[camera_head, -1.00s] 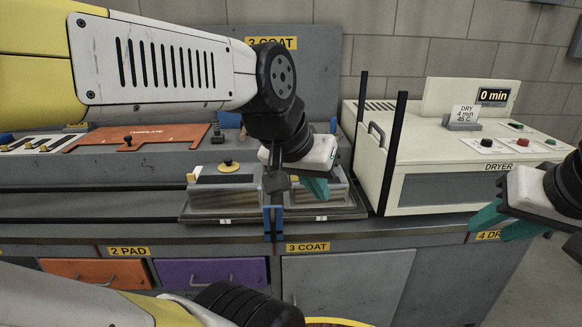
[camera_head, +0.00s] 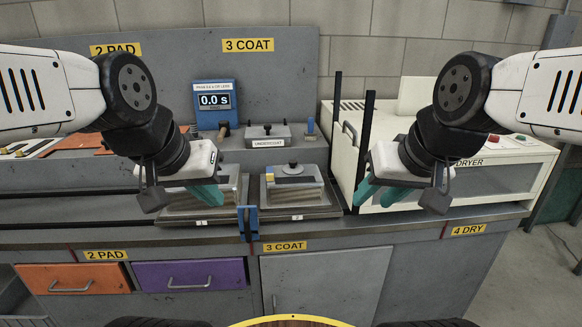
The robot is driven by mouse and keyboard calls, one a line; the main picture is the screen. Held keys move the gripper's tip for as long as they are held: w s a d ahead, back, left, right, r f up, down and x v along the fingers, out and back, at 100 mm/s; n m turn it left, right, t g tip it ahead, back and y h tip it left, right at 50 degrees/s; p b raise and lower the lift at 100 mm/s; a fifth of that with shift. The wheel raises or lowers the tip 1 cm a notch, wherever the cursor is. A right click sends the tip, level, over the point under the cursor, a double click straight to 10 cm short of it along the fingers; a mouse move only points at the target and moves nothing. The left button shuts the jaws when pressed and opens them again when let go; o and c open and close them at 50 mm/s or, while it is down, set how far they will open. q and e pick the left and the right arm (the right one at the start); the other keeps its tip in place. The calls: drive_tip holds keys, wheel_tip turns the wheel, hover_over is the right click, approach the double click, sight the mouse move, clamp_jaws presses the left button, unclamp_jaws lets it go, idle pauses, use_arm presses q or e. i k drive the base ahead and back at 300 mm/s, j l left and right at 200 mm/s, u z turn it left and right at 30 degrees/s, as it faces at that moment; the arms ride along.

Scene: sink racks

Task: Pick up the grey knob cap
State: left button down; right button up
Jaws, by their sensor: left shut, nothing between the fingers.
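A cap with a dark grey knob (camera_head: 291,167) sits on the clear box (camera_head: 294,193) at position 2 of the coat station. A yellow patch shows at its left edge. My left gripper (camera_head: 208,196) is shut and empty, left of this cap and in front of the box at position 1. My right gripper (camera_head: 380,192) is to the right of the cap, in front of the dryer. Its teal fingers look apart with nothing between them. Neither gripper touches the cap.
The boxes stand on a dark tray (camera_head: 334,209) on the bench. A blue clip (camera_head: 248,222) is at the front edge. Two black posts (camera_head: 365,148) rise beside the dryer (camera_head: 480,185). An undercoat block (camera_head: 267,141) and blue timer (camera_head: 214,102) stand behind.

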sight(293, 169)
drive_tip(key=i+j, duration=0.3)
drive_tip(key=i+j+u, duration=0.15)
drive_tip(key=i+j, duration=0.15)
drive_tip(key=i, duration=0.2)
